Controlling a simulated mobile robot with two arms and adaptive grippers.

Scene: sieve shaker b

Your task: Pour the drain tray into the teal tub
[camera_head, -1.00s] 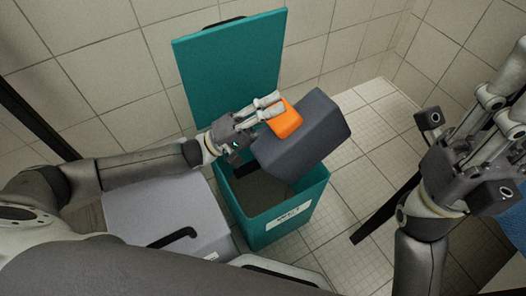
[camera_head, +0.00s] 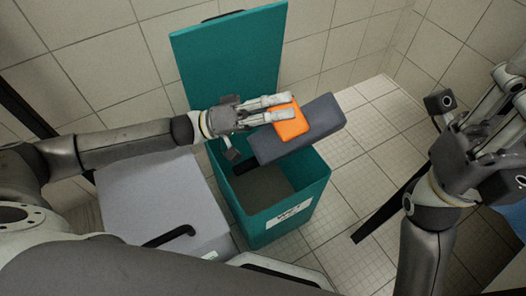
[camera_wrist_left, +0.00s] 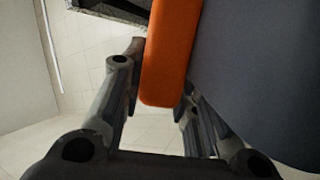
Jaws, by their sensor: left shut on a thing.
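The drain tray is a dark grey box (camera_head: 325,121) with an orange handle (camera_head: 289,122). My left gripper (camera_head: 278,108) is shut on the orange handle and holds the tray above the open teal tub (camera_head: 318,196). In the left wrist view the orange handle (camera_wrist_left: 168,60) sits between the fingers, with the grey tray wall (camera_wrist_left: 265,70) to the right. The tray looks tilted; its inside is hidden. The tub's lid (camera_head: 230,65) stands up at the back. The visible part of the tub's inside looks empty. My right gripper (camera_head: 475,120) is at the right, holding nothing that I can see.
A light grey box (camera_head: 155,200) with a black handle (camera_head: 170,237) stands left of the tub. A black bar (camera_head: 385,212) crosses the tiled floor at the right. Tiled walls close off the back.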

